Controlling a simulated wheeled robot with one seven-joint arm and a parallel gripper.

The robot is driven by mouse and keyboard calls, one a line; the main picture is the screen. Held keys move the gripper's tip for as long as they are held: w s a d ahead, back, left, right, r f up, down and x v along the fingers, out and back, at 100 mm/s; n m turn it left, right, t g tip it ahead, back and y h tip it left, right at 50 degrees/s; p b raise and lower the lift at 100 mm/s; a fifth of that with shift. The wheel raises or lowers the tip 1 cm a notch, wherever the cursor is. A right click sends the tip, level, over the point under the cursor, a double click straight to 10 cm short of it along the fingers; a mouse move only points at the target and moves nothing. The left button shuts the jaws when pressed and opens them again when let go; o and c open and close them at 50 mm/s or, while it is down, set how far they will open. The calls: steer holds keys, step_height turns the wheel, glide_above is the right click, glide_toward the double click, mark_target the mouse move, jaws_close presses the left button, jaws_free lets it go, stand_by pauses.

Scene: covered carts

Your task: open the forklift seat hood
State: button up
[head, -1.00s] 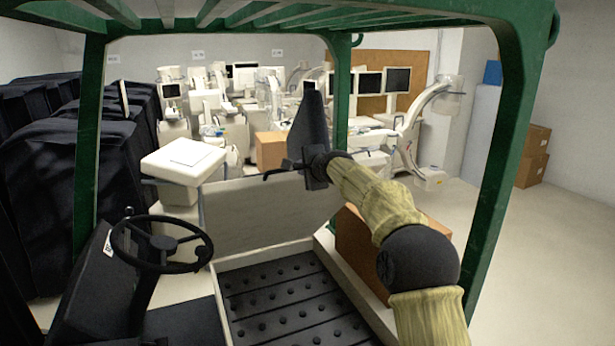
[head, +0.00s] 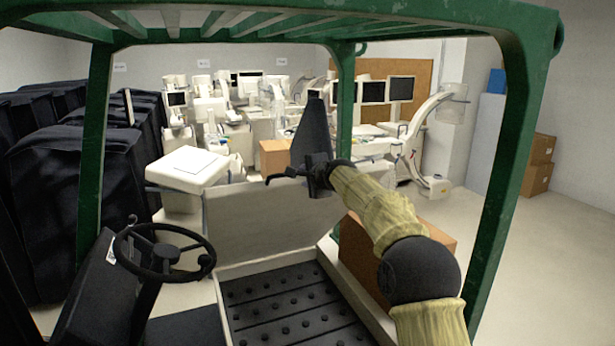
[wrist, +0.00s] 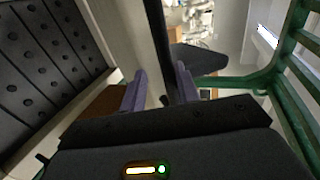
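The forklift has a green frame (head: 93,140), a steering wheel (head: 163,251) and a black studded seat panel (head: 290,308) set in a light-coloured surround. The studded panel also shows at upper left in the wrist view (wrist: 45,60). A pale upright panel (head: 262,218) stands behind it. My gripper (head: 276,178) is small and dark in the head view, by that panel's top edge. In the wrist view its two purple fingers (wrist: 160,78) are apart, with a dark bar (wrist: 156,35) between them. A gap shows beside the left finger; I cannot tell whether the bar is touched.
Black covered carts (head: 75,170) stand at left. White medical machines (head: 235,115) crowd the back. A brown box (head: 375,262) is right of the seat, close to my arm. Green posts and roof bars surround the arm. Open floor (head: 545,260) lies at right.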

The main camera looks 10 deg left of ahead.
steer(key=shift+s+d+b, duration=0.1)
steer(key=shift+b, duration=0.2)
steer(key=shift+s+d+b, duration=0.1)
steer(key=shift+s+b, duration=0.1)
steer(key=shift+b, duration=0.1)
steer(key=b+v, duration=0.9)
steer(key=v, duration=0.7)
steer(key=shift+s+r, duration=0.25)
steer(key=shift+s, duration=0.05)
steer(key=shift+w, duration=0.1)
